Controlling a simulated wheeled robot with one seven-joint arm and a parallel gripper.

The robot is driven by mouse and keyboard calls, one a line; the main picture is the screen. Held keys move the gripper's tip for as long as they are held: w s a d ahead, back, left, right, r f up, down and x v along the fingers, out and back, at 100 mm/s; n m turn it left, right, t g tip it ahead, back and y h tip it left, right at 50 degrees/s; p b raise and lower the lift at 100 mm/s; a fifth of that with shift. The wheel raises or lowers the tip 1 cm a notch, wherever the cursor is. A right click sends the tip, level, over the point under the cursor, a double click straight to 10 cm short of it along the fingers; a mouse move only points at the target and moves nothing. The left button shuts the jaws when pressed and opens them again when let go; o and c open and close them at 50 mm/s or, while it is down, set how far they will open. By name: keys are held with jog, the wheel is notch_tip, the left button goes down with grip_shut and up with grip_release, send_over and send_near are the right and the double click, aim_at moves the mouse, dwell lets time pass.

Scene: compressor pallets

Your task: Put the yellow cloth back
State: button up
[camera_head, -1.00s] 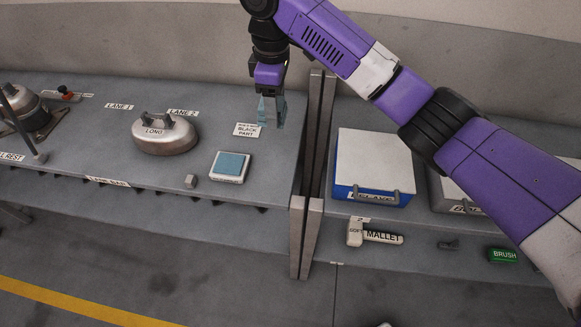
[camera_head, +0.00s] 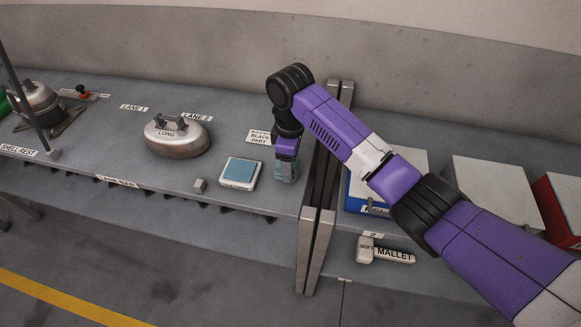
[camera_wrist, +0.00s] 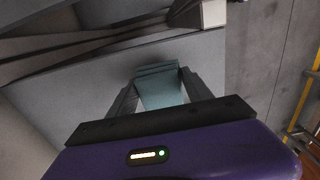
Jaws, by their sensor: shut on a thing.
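No yellow cloth shows in either view. My gripper (camera_head: 284,179) is low over the right end of the grey bench, beside the post. It is shut on a teal, cloth-like thing, which shows between the fingers in the wrist view (camera_wrist: 160,88). I cannot tell whether this thing touches the bench. A teal square pad (camera_head: 239,172) on a white base lies on the bench just left of my gripper.
A black-part label (camera_head: 259,136) lies behind my gripper. A metal post (camera_head: 315,235) stands close on its right. A rounded metal shell (camera_head: 177,139) and a small grey block (camera_head: 200,185) are to the left. A mallet (camera_head: 388,253) lies on the lower right ledge.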

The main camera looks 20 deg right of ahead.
jog(key=shift+f, duration=1.1)
jog(key=shift+f, duration=0.2)
jog(key=o, duration=1.3)
jog(key=shift+r, duration=0.1)
notch_tip(320, 180, up, 12)
jog(key=shift+r, duration=0.1)
